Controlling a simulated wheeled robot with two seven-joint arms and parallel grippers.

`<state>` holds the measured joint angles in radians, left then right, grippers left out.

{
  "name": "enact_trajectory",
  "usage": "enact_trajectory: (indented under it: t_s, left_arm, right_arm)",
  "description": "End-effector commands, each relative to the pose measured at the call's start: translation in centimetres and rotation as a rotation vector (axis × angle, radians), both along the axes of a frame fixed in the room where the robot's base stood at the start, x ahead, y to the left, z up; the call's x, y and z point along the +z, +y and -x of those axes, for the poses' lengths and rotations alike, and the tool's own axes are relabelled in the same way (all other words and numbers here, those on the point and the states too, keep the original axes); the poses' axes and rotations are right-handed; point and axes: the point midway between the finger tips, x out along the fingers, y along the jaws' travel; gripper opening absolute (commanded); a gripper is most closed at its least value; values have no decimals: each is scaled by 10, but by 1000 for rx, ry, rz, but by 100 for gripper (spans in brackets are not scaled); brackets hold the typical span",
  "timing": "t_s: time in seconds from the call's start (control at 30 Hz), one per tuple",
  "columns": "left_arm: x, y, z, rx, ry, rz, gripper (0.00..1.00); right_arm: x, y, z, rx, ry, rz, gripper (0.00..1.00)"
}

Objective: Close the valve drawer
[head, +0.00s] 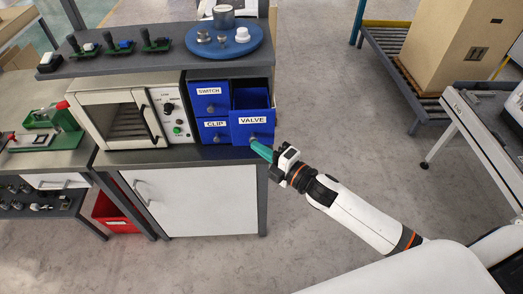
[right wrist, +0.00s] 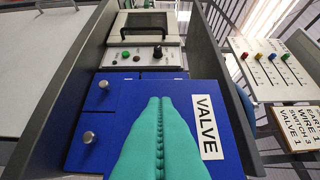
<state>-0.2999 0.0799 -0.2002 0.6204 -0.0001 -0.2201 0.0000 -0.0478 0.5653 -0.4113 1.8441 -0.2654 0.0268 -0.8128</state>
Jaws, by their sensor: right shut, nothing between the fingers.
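The blue valve drawer (head: 240,133), labelled VALVE, stands pulled out at the lower right of the blue drawer cabinet (head: 222,80) in the head view; its open inside shows from above. Its front and label also show in the right wrist view (right wrist: 207,128). My right gripper (head: 254,145) has teal fingers, shut together and empty. Their tips are at the lower part of the drawer front; I cannot tell whether they touch it. In the right wrist view the closed fingers (right wrist: 160,102) point at the blue front, left of the label. My left gripper is not in view.
The SWITCH drawer (head: 210,103) and CLIP drawer (head: 213,137) look shut. A white oven-like device (head: 118,110) stands left of the cabinet. A shelf with a blue round plate (head: 238,47) is above. Open floor lies to the right, before a roller conveyor with a cardboard box (head: 450,45).

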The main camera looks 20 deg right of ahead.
Motion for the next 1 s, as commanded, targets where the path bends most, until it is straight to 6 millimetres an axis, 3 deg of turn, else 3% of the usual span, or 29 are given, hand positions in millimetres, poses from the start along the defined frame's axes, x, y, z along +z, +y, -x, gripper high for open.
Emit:
enact_trajectory:
  t_s: [0.53, 0.7, 1.0]
  left_arm:
    - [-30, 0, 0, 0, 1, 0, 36]
    - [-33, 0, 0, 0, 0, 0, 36]
    - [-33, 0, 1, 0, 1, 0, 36]
  right_arm:
    - [-1, -33, -112, -2, -5, 3, 0]
    - [0, -37, -128, -2, -2, 2, 0]
    - [3, -40, -131, -7, -5, 2, 0]
